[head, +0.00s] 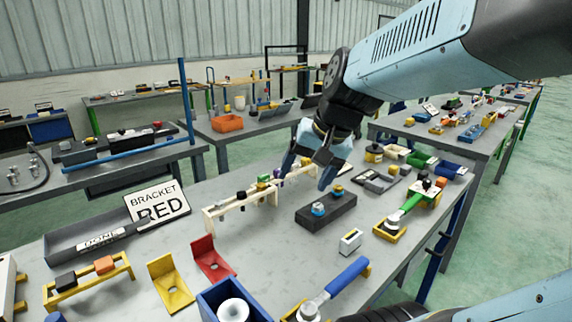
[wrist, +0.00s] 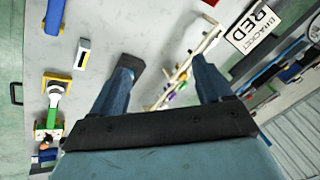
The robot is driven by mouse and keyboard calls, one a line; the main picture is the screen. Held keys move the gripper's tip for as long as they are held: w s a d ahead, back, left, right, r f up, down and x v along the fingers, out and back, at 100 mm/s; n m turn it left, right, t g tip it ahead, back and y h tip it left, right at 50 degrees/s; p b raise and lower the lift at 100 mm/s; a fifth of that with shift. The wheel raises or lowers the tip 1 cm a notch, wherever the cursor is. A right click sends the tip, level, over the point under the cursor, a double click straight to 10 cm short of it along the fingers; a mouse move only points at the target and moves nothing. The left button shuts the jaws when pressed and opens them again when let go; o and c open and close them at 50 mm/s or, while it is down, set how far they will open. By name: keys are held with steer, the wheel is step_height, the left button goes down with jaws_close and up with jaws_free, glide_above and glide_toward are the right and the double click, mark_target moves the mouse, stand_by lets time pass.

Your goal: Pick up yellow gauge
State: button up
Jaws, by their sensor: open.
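A pale wooden rack (head: 232,207) stands on the workbench and holds several small coloured pieces. In the wrist view the rack (wrist: 207,42) runs between the spread fingers, with the coloured pieces close to the palm and partly hidden.
A "BRACKET RED" sign (head: 158,204), red bracket (head: 211,258) and yellow bracket (head: 170,283) lie to the left. A white box (head: 350,241) is in front, with bare bench around it.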

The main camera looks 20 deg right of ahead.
steer(key=w+d+f+m+t+y, duration=0.1)
steer(key=w+d+f+m+y, duration=0.15)
steer(key=w+m, duration=0.45)
steer(key=w+d+f+m+t+y, duration=0.1)
steer(key=w+d+f+m+y, duration=0.15)
steer(key=w+m, duration=0.55)
steer(key=m+t+h, duration=0.2)
steer(key=m+t, duration=0.4)
steer(key=m, duration=0.6)
glide_toward(306, 166)
steer(key=w+a, duration=0.2)
steer(key=w, duration=0.6)
steer(key=shift+f, duration=0.45)
steer(key=c, duration=1.1)
steer(key=shift+c, duration=0.3)
steer(key=shift+r, duration=0.15)
